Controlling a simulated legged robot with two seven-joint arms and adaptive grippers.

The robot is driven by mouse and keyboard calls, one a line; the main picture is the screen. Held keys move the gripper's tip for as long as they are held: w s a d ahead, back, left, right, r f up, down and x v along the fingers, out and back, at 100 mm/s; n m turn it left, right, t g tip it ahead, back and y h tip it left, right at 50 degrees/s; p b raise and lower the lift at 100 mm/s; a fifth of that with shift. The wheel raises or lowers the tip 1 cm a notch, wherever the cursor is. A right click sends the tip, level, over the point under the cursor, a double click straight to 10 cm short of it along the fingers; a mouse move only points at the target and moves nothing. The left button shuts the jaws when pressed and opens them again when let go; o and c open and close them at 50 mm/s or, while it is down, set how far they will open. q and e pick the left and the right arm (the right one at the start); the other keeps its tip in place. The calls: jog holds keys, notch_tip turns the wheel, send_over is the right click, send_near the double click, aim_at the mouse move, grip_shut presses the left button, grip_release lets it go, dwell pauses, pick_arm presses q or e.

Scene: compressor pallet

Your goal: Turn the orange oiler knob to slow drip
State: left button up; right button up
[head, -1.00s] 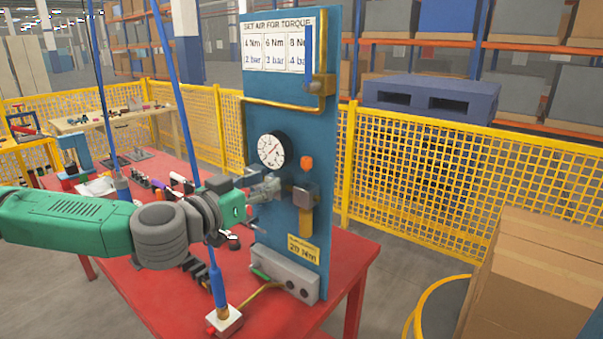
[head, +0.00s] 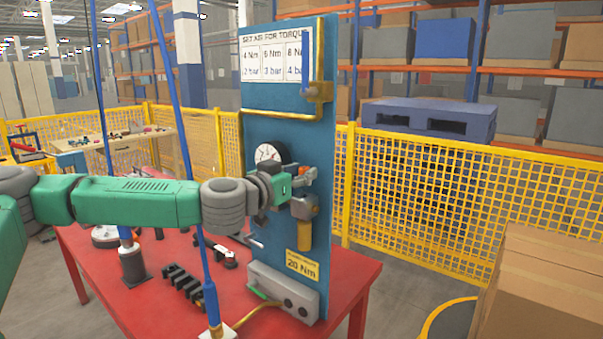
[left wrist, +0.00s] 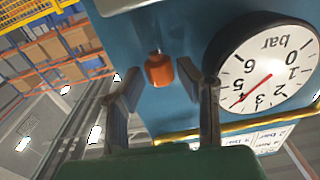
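The orange oiler knob (head: 311,172) sits on the blue panel (head: 290,125), above the yellow-brown oiler bowl (head: 305,235). In the left wrist view the knob (left wrist: 159,71) shows whole, between the two spread fingers. My left gripper (head: 303,179) is at the knob's left and partly covers the oiler in the head view. In the wrist view the left gripper (left wrist: 160,72) is open, with a gap visible on each side of the knob. My right gripper is in neither view.
A round pressure gauge (left wrist: 262,75) is close beside one finger in the wrist view. The panel stands on a red table (head: 345,275) with a grey block (head: 283,290) at its foot. Blue hoses (head: 207,270) hang in front. Cardboard boxes (head: 535,285) stand at the right.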

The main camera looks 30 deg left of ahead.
pick_arm(q)
jog(key=shift+w, duration=0.15)
jog(key=shift+a, duration=0.15)
grip_shut()
jog(key=shift+y, duration=0.3)
